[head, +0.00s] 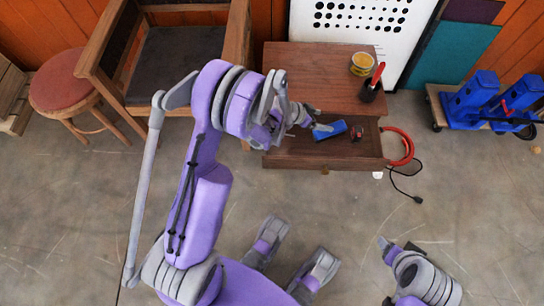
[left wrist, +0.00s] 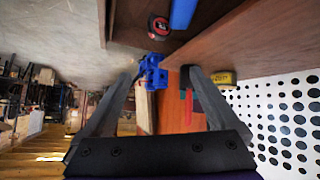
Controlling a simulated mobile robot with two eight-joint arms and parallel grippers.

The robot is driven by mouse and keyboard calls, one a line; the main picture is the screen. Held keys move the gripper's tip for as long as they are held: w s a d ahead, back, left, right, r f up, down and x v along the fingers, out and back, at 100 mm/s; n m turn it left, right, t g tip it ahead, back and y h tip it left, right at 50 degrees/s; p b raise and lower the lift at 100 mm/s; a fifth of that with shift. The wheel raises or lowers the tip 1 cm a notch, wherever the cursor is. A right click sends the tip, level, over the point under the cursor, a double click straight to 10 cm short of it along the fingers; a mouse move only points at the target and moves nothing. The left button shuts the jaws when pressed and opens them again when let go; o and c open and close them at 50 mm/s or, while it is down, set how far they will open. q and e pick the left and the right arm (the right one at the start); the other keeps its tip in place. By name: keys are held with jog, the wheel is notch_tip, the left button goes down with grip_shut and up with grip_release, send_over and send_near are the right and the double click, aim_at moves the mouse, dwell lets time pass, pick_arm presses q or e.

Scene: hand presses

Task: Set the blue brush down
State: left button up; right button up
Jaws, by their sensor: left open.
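The blue brush (head: 328,130) lies in the open drawer (head: 300,160) of the brown wooden cabinet. In the left wrist view the blue brush (left wrist: 182,12) is a plain blue piece cut off by the top edge. My left gripper (head: 309,114) is just left of and above the brush in the head view. Its two fingers are spread in the left wrist view (left wrist: 159,76), with nothing held between them. The brush lies beyond the fingertips there. My right gripper (head: 386,244) is at the lower right of the head view, far from the drawer, and its jaws do not show clearly.
A red and black tape measure (head: 357,133) lies right of the brush in the drawer. A yellow tin (head: 362,64) and a black cup (head: 371,92) with a red-handled tool stand on the cabinet top. A chair and stool stand left; blue presses (head: 480,98) stand right.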

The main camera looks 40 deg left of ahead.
pick_arm(q)
jog(key=s+d+r+n+g+y, duration=0.1)
jog(key=s+d+r+g, duration=0.1)
jog(key=s+r, duration=0.6)
jog(key=s+a+r+n+y, duration=0.1)
jog(key=s+r, duration=0.3)
jog(key=s, duration=0.7)
jog(key=s+a+r+n+g+y, duration=0.1)
jog(key=s+r+n+y, duration=0.2)
jog(key=s, duration=0.8)
jog(key=shift+r+y, duration=0.4)
jog(key=shift+r, duration=0.1)
